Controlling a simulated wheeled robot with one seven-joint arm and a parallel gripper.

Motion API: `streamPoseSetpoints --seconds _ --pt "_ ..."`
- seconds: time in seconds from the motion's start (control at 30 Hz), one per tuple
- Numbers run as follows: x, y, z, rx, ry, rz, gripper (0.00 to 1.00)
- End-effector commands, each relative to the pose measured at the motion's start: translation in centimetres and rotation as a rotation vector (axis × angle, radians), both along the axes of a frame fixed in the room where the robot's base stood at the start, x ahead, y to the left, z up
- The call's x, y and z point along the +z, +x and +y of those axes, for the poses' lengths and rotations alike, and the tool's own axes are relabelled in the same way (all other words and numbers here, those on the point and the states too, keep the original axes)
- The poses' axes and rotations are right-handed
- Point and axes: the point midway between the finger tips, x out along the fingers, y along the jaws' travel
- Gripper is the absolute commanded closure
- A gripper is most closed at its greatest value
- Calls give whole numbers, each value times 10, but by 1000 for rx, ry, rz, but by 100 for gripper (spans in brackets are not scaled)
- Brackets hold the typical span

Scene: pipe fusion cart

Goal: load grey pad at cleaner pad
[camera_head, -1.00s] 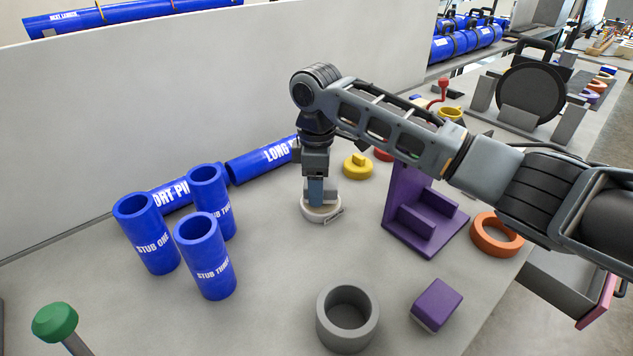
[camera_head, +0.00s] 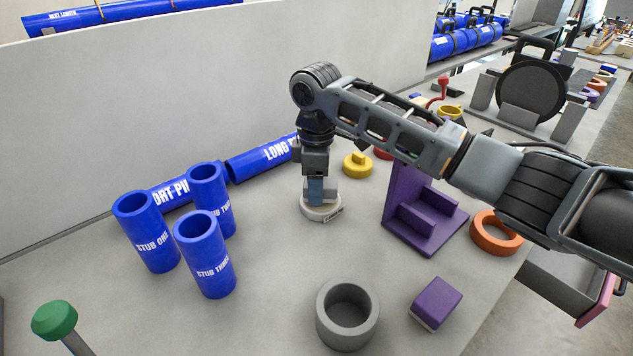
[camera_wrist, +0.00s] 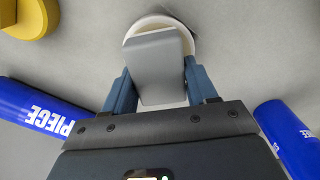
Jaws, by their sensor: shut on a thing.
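My gripper (camera_head: 319,194) points down over a low round off-white dish or disc (camera_head: 322,214) on the grey table. In the wrist view my two blue fingers (camera_wrist: 155,88) are shut on a flat grey block, which looks like the grey pad (camera_wrist: 155,65). The round off-white piece (camera_wrist: 160,22) shows behind and below the grey pad in that view. The fingers and pad hide part of it. I cannot tell whether the pad rests on it or is just above it. No label marks the cleaner pad.
Three blue stubs (camera_head: 205,255) stand to the left, with blue pipes (camera_head: 262,158) lying behind. A yellow knobbed disc (camera_head: 357,165) and a purple stand (camera_head: 425,225) are close on the right. A grey ring (camera_head: 347,316), a purple block (camera_head: 436,303) and an orange ring (camera_head: 496,233) lie nearer or right.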

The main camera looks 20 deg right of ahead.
Motion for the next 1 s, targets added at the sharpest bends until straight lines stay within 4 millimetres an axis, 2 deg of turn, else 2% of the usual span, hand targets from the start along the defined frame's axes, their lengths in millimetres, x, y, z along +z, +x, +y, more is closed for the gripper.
streamPoseSetpoints --seconds 1.0 --pt "-7 0 0 0 0 0 67"
